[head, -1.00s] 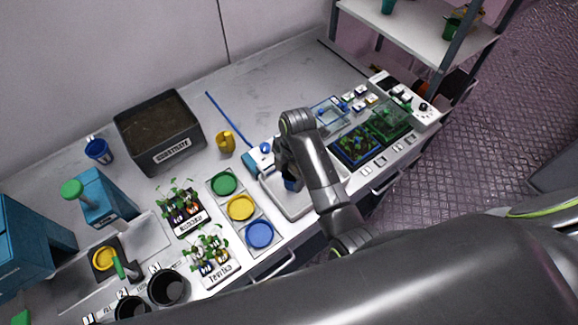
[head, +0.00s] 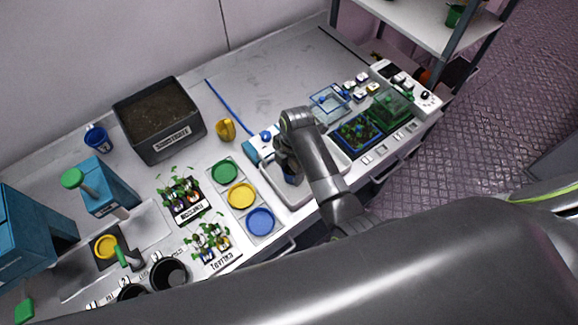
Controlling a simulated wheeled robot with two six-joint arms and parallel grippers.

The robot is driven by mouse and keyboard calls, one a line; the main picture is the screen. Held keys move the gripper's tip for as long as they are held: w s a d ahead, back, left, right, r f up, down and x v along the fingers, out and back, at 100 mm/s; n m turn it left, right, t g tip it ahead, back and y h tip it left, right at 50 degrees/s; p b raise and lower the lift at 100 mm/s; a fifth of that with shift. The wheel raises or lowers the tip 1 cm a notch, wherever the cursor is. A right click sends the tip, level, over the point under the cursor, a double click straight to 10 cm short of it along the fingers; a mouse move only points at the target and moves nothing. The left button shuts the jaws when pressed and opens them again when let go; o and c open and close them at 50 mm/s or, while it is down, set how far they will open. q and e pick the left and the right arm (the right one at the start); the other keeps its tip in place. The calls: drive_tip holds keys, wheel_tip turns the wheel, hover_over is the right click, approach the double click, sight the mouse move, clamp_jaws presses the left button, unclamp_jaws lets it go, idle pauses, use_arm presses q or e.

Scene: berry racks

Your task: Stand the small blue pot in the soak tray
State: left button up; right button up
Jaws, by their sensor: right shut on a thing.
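The soak tray (head: 269,183) is a shallow white tray near the front edge of the bench, in the middle of the head view. My right gripper (head: 289,173) is over the tray, pointing down, and is shut on the small blue pot (head: 292,180). Only a dark blue part of the pot shows below the fingers; my wrist and forearm hide the rest and the right part of the tray. The pot looks upright, within the tray's outline. I cannot tell whether it touches the tray floor. My left gripper is not in view.
Left of the tray is a holder with green, yellow and blue discs (head: 260,221). Behind it stand a yellow can (head: 225,130) and a blue-white device (head: 262,143). Planted trays (head: 357,132) sit to the right. A soil box (head: 160,142) stands at the back left.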

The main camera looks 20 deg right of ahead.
drive_tip(key=shift+f, duration=0.55)
drive_tip(key=o, duration=1.1)
drive_tip(key=shift+r, duration=0.1)
